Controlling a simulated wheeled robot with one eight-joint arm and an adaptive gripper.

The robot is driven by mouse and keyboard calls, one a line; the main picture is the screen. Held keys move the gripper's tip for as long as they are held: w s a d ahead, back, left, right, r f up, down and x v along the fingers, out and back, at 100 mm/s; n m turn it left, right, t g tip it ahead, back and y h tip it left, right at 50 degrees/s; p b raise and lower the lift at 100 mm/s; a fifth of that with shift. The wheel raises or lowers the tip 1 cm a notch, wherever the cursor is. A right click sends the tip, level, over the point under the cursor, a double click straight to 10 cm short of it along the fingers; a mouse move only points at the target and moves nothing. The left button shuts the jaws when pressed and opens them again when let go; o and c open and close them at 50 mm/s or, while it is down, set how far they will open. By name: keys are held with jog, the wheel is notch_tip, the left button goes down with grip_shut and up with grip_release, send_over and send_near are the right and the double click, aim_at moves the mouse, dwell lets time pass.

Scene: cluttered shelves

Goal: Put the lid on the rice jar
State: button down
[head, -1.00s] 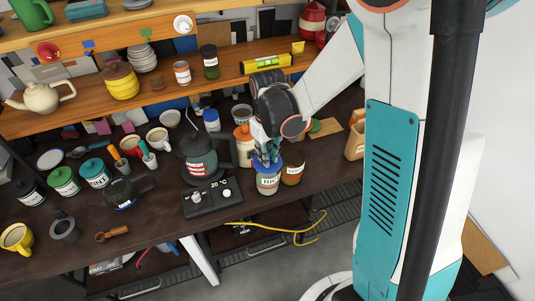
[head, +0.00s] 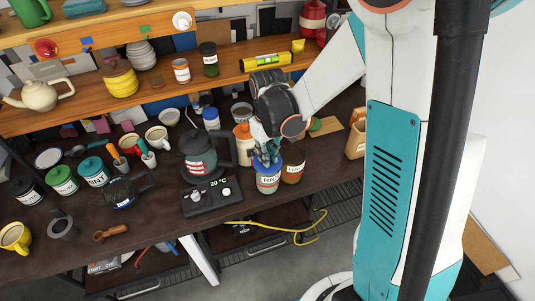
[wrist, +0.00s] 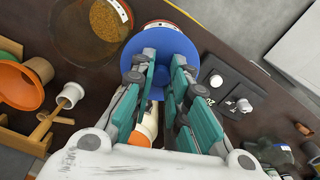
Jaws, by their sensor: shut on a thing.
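The rice jar (head: 268,184), clear with a white label, stands at the front of the dark bench, right of the kettle. The blue lid (wrist: 158,58) is a round disc over the jar's mouth in the wrist view; in the head view, it shows as a blue rim (head: 258,168) at the jar's top. My gripper (head: 267,160) points down from above, its teal fingers shut on the lid's middle. It also shows in the wrist view (wrist: 160,75). The fingers hide part of the lid, and I cannot tell whether it is fully seated.
A brown-filled jar (head: 292,167) stands close on the right. The kettle (head: 196,160) and its control base (head: 212,199) are on the left. An orange-topped cream jar (head: 242,150) stands just behind. Lidded jars, mugs and tools fill the bench's left part.

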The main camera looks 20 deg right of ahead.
jog(key=shift+f, duration=0.15)
jog(key=c, duration=1.5)
grip_release()
jog(key=shift+o, duration=0.2)
notch_tip(320, 180, up, 12)
jog(key=s+m+t+b, duration=0.3)
jog(key=s+t+b, duration=0.3)
jog(key=s, duration=0.9)
jog(key=shift+r+t, duration=0.45)
jog(key=shift+t, duration=0.15)
